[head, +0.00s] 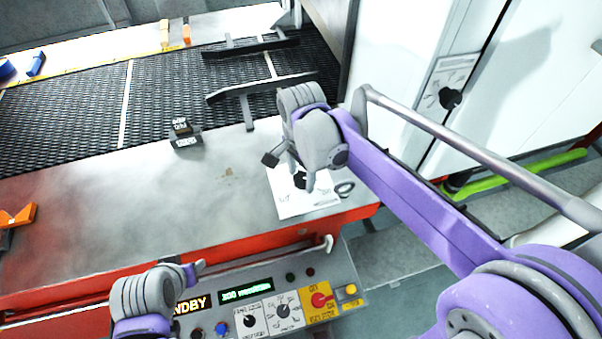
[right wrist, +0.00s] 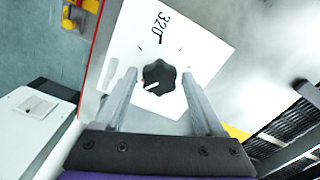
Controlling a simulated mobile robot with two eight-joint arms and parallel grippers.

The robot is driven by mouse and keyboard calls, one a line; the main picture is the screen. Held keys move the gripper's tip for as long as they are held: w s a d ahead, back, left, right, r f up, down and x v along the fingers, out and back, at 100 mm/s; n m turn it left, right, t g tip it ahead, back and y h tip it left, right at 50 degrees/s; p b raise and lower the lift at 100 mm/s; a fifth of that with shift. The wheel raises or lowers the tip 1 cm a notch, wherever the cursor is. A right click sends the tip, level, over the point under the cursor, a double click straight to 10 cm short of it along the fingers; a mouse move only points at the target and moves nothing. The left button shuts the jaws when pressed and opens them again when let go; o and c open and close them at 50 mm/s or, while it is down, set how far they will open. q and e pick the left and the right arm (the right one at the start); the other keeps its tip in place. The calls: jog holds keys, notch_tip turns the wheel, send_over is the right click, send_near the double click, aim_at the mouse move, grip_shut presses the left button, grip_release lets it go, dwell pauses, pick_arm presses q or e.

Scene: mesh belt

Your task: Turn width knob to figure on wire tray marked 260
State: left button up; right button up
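A black width knob (right wrist: 158,77) sits on a white dial plate (right wrist: 122,48) marked 320 in the right wrist view. A white mark on the knob points to the lower left there. My right gripper (right wrist: 159,75) is open, its fingers on either side of the knob with small gaps. In the head view my right gripper (head: 291,172) is over the white plate (head: 290,208), hiding part of it. My left gripper (head: 195,268) is at the bottom left, its fingers barely visible. A small dark labelled block (head: 185,138) stands on the metal ledge; I cannot read a 260 anywhere.
A dark mesh belt (head: 150,100) lies behind the grey ledge (head: 130,200), with black rails (head: 262,87) over it. A control panel (head: 350,270) with displays, knobs and a red switch (head: 320,300) is in front. An orange item (head: 18,215) lies at left.

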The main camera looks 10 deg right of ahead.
jog(key=c, duration=1)
jog(key=shift+n, duration=0.3)
jog(key=n, duration=0.5)
jog(key=shift+s, duration=0.1)
jog(key=n, duration=0.6)
jog(key=shift+d+n, duration=0.15)
jog(key=shift+n, duration=0.15)
jog(key=n, duration=0.6)
jog(key=shift+d+b, duration=0.15)
jog(key=shift+b, duration=0.2)
jog(key=n, duration=0.5)
jog(key=shift+n, duration=0.3)
